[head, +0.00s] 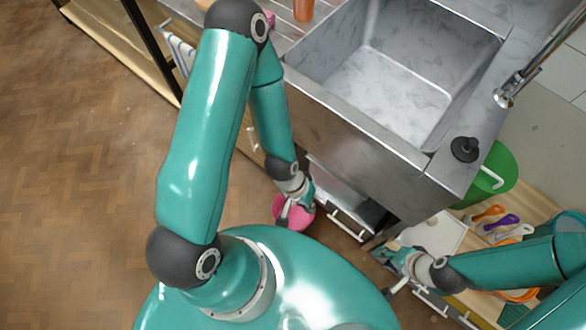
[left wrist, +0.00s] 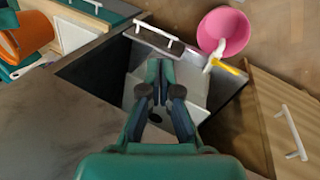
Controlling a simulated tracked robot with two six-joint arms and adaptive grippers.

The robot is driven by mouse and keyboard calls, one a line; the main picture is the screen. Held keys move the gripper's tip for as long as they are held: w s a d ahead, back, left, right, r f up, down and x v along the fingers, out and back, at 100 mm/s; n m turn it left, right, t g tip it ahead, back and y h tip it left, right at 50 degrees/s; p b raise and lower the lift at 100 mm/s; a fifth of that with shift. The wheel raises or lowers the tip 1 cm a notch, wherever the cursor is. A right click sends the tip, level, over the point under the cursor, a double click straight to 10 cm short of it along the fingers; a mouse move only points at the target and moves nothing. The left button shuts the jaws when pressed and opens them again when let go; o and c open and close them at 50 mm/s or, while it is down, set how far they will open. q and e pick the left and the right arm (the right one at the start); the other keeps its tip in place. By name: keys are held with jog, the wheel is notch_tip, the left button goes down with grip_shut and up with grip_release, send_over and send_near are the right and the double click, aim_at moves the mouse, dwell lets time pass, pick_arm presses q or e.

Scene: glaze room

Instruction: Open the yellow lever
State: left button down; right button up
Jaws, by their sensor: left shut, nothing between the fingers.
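A small yellow piece, apparently the yellow lever (left wrist: 230,67), shows in the left wrist view beside a white part (left wrist: 211,62) at the rim of a pink bucket (left wrist: 224,32). I cannot make the lever out in the head view. My left gripper (head: 304,194) is by the pink bucket (head: 293,212) below the sink front and hides part of it. In the left wrist view its fingers (left wrist: 161,66) are shut and empty, and the lever is up and to their right, apart from them. My right gripper (head: 393,262) is low at the right; its fingers are too small to read.
The metal sink (head: 390,85) stands above, with a tap (head: 505,94) at its right and a black knob (head: 465,149). A green bucket (head: 494,176) and several coloured tools (head: 490,214) are at the right. The wooden floor (head: 75,190) at left is clear.

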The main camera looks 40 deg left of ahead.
pick_arm(q)
jog(key=w+a+f+m+t+y+b, duration=0.3)
jog(key=w+a+f+b, duration=1.1)
jog(key=b, duration=0.9)
notch_tip(320, 180, down, 4)
jog(key=shift+a+f+y, duration=0.1)
jog(key=shift+a+y, duration=0.3)
jog(key=shift+a, duration=0.6)
notch_tip(320, 180, down, 12)
jog(key=b, duration=0.8)
